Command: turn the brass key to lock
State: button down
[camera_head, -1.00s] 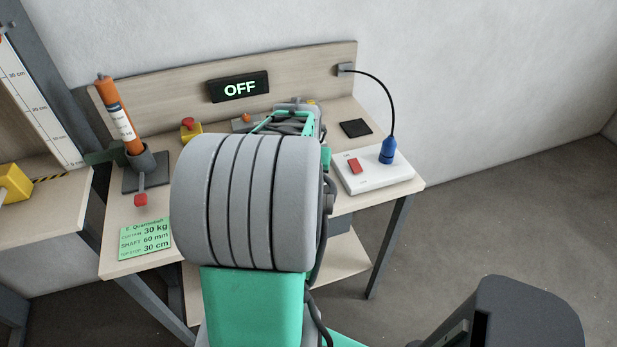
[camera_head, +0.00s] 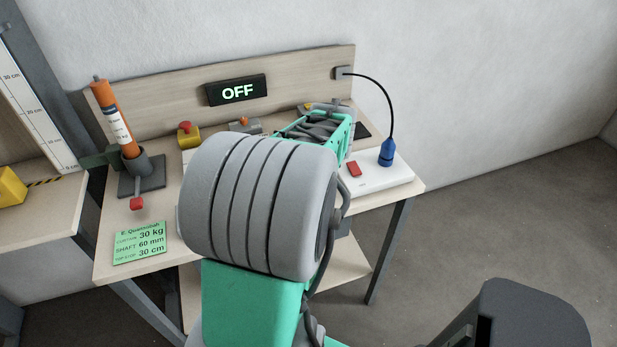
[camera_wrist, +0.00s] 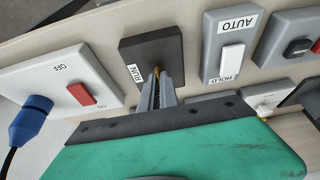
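The brass key (camera_wrist: 157,71) shows in the wrist view as a small brass sliver on a dark block (camera_wrist: 138,49) with a RUN label. My gripper (camera_wrist: 156,84) reaches to the key, with its narrow fingertips close against it and hiding most of it. The fingers overlap from this angle, so I cannot tell whether they grip the key or only stand around it. In the head view my arm hides the fingertips and the key, and only part of the dark block (camera_head: 363,130) shows.
A white switch box (camera_head: 378,178) with a red rocker and blue plug (camera_head: 387,152) lies beside the block. An AUTO/HOLD switch (camera_wrist: 230,50) is on its other side. The display (camera_head: 237,90) reads OFF. An orange tube (camera_head: 115,120) stands at left.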

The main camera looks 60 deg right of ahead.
jog(key=c, duration=1.6)
grip_release()
jog(key=shift+r, duration=0.1)
jog(key=v, duration=0.7)
jog(key=shift+s+a+r, duration=0.15)
jog(key=shift+r, duration=0.15)
